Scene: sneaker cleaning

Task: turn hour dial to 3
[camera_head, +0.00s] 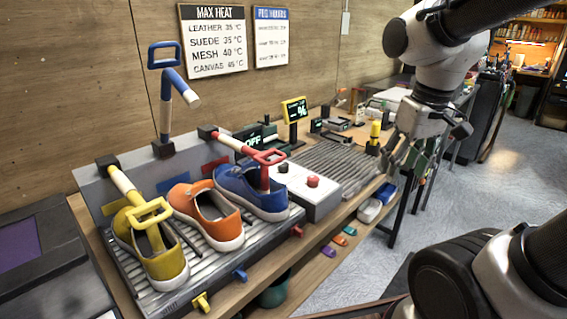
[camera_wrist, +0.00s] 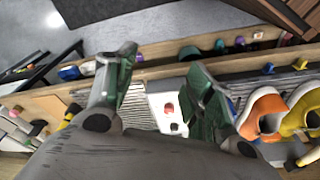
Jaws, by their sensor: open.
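A white control box (camera_head: 308,196) stands on the bench to the right of the sneakers. I cannot read which is the hour dial, or any marks.
Yellow (camera_head: 165,262), orange (camera_head: 205,215) and blue (camera_head: 248,190) sneakers sit on a ribbed rack at left. A small display (camera_head: 295,110) and a dark "OFF" display (camera_head: 252,141) stand behind the box. A grey ribbed mat (camera_head: 335,165) lies right of it. Wall signs (camera_head: 213,42) hang behind.

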